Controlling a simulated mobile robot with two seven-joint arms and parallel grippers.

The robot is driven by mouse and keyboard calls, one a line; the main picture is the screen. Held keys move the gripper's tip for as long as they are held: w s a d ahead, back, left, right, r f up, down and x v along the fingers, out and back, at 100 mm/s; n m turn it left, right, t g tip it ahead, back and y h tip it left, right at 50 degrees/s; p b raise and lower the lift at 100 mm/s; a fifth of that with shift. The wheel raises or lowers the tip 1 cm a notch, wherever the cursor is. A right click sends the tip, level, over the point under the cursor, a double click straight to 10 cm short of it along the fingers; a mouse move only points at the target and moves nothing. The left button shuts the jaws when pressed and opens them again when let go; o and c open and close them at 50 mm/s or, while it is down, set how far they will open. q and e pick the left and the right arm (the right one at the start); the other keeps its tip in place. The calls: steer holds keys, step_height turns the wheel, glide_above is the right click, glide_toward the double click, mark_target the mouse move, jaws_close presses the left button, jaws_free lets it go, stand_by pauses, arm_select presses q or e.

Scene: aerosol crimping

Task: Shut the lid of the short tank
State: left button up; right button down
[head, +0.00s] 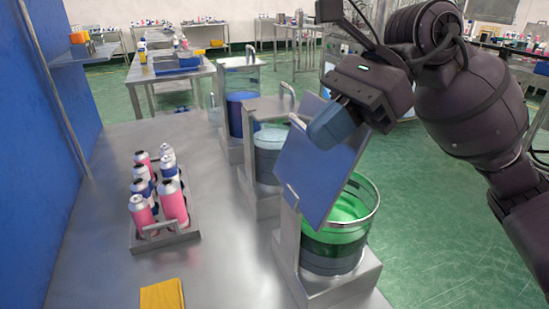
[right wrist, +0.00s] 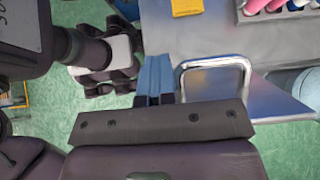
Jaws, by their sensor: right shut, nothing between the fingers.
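The nearest tank (head: 335,245) is a clear round vessel with green contents and a metal rim, in a grey stand. Its flat blue-grey lid (head: 318,168) stands raised and tilted on the left side, leaving the top open. The lid's metal handle shows in the right wrist view (right wrist: 216,64), beside the fingers, with part of the lid (right wrist: 270,98). My right gripper (head: 322,132) is shut and empty, its blue fingers at the lid's upper edge. Whether they touch the lid I cannot tell. My left gripper is not in view.
Two more tanks stand behind in the row, one with grey-blue contents (head: 268,155) and one with blue (head: 240,112). Green floor lies right.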

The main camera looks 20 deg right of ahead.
steer(key=shift+w+d+f, duration=0.15)
steer(key=shift+d+f, duration=0.1)
steer(key=shift+f, duration=0.05)
steer(key=shift+d+r, duration=0.25)
steer(key=shift+r, duration=0.45)
steer(key=shift+d+r+p, duration=0.25)
steer(key=shift+r+p, duration=0.05)
steer(key=shift+r, duration=0.2)
steer(key=shift+d+r+p, duration=0.2)
steer(key=shift+r+p, duration=0.1)
steer(key=shift+r, duration=0.15)
steer(key=shift+w+d+r, duration=0.1)
steer(key=shift+d+r, duration=0.35)
steer(key=shift+r, duration=0.25)
steer(key=shift+d+r+p, duration=0.35)
steer(key=shift+r+p, duration=0.1)
steer(key=shift+r, duration=0.1)
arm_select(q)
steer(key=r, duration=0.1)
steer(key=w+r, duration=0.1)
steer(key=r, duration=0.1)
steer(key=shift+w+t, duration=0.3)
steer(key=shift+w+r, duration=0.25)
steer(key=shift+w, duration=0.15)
